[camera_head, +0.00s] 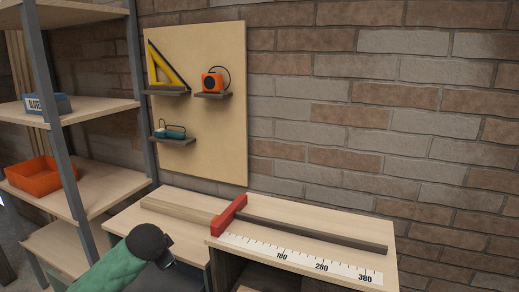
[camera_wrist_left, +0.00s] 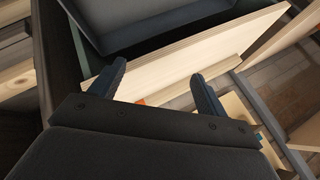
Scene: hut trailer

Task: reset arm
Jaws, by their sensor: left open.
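My left arm, green with a dark wrist, comes in at the bottom left of the head view, in front of the bench. Its gripper is mostly hidden behind the wrist there. In the left wrist view my left gripper (camera_wrist_left: 160,70) has its two dark fingers spread apart with nothing held between them. Beyond the fingers is the edge of a pale wooden panel (camera_wrist_left: 185,50) with a dark tray-like recess (camera_wrist_left: 150,22) behind it. I cannot tell whether the fingers touch the panel. My right gripper is in neither view.
A wooden bench (camera_head: 205,255) carries a red stop (camera_head: 228,215), a dark rail (camera_head: 315,233) and a number scale (camera_head: 300,260). Shelves at left hold an orange bin (camera_head: 42,177) and a blue glove box (camera_head: 47,105). A pegboard (camera_head: 220,130) holds a yellow square (camera_head: 163,70) and an orange tape measure (camera_head: 212,82).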

